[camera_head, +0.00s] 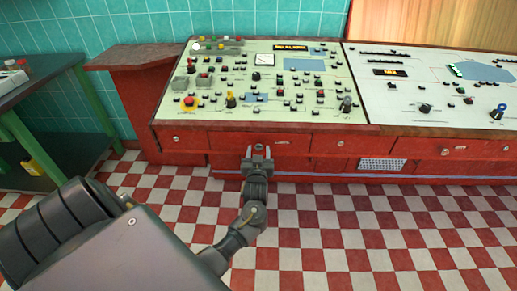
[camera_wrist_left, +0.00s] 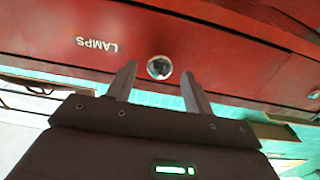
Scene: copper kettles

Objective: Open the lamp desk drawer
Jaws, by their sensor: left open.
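The lamp desk drawer (camera_head: 230,141) is a red front in the left control desk, with a small pale label. In the left wrist view the drawer front (camera_wrist_left: 215,55) reads LAMPS upside down and has a round metal knob (camera_wrist_left: 159,67). The drawer looks flush with the desk. My left gripper (camera_head: 258,153) is open in front of this drawer. In the wrist view its two fingers point at the drawer, one on each side of the knob, with gaps between them and it. Whether the fingertips reach past the knob, I cannot tell. My right gripper is not in view.
The desk top (camera_head: 220,110) carries many knobs, buttons and a meter. Other drawers sit either side, including one at left (camera_head: 185,139) and one at right (camera_head: 340,142). A dark green table (camera_head: 40,85) stands far left. The checkered floor (camera_head: 330,235) is clear.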

